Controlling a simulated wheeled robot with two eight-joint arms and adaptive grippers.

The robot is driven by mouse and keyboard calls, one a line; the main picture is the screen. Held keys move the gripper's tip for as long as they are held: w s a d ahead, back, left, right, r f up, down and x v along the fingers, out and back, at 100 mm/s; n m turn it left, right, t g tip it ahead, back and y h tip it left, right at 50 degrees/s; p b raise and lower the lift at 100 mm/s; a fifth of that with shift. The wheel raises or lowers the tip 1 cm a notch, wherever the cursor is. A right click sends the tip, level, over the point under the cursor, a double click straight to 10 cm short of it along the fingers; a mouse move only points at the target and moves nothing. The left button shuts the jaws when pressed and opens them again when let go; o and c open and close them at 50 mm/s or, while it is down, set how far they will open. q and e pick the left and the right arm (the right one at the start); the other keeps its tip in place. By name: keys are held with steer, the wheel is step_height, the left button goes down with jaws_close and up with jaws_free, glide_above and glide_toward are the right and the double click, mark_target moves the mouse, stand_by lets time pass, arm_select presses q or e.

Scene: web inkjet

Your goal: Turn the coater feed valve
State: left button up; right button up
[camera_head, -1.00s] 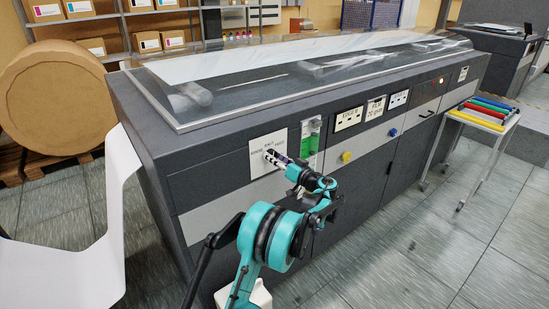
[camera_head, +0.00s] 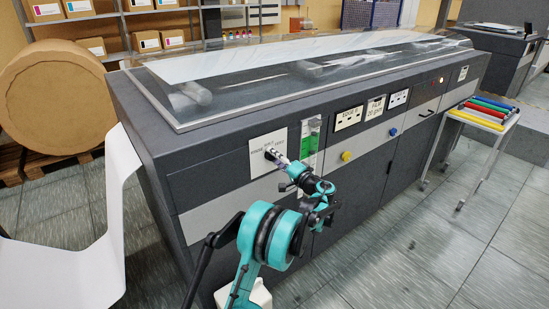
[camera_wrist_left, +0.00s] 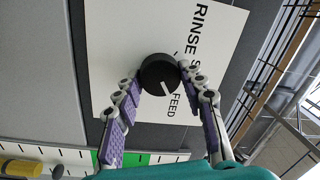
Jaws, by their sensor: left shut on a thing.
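A white plate (camera_head: 262,164) lettered RINSE, SHUT, FEED is on the front of the grey machine, near its left end. The black round valve knob (camera_wrist_left: 159,74) stands out from this plate (camera_wrist_left: 113,30) in the wrist view. The knob's white pointer line slants toward the word FEED. My left gripper (camera_head: 276,157) is at the plate. In the wrist view its purple-padded fingers (camera_wrist_left: 158,84) are shut on the knob, one on each side. In the head view the gripper partly hides the plate and knob. My right gripper is not in view.
A green-and-white gauge strip (camera_head: 311,142) is just right of the plate. Yellow (camera_head: 346,156) and blue (camera_head: 393,132) knobs are farther right. A clear cover (camera_head: 300,75) tops the machine. A white paper web (camera_head: 118,190) hangs at left. Floor in front is open.

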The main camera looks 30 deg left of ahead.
arm_select(q)
steer(key=shift+m, duration=0.5)
steer(key=o, duration=1.2)
steer(key=shift+c, duration=0.2)
steer(key=v, duration=1.2)
